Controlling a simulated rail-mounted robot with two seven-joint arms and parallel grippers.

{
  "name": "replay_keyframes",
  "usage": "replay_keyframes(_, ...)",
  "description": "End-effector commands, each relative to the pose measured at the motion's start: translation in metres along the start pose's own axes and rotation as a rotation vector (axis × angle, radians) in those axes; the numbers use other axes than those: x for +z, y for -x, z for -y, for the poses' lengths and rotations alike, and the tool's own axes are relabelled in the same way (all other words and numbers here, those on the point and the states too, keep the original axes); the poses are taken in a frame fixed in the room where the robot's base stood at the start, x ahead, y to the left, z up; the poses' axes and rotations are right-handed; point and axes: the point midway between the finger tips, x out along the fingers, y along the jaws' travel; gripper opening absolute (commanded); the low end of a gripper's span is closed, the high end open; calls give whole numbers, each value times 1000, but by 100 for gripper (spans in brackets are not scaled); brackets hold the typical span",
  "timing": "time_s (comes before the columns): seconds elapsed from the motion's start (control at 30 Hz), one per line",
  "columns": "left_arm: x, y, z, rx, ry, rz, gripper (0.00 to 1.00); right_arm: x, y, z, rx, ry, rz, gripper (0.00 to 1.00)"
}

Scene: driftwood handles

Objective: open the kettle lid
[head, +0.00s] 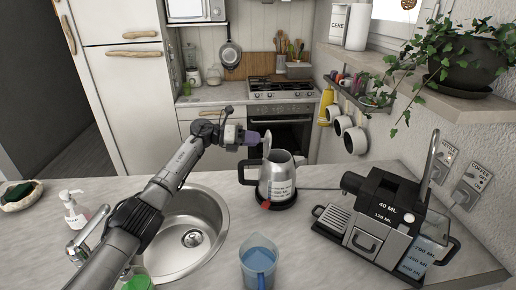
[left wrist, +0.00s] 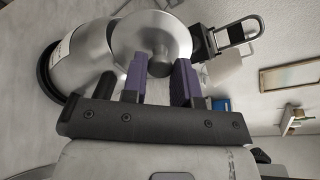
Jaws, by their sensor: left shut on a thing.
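My left gripper (head: 257,138) is at the lid's left side. Its purple fingers (left wrist: 159,72) are shut on the lid's knob. My right gripper is not in view.
A coffee machine (head: 379,217) stands right of the kettle. A blue measuring jug (head: 259,262) is in front of it. The sink (head: 190,238) and soap bottle (head: 74,210) are left, below my left arm. Mugs (head: 355,140) hang by the right wall.

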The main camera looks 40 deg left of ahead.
Motion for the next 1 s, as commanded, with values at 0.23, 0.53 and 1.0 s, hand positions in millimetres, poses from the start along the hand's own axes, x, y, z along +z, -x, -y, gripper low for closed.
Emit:
replay_keyframes(0.23,-2,-2,0,1,1,-8,40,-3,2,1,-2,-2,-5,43)
replay_keyframes(0.53,-2,-2,0,2,2,-7,53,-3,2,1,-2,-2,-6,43)
replay_keyframes(1.0,27,-1,39,0,-3,-10,53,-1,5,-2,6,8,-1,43)
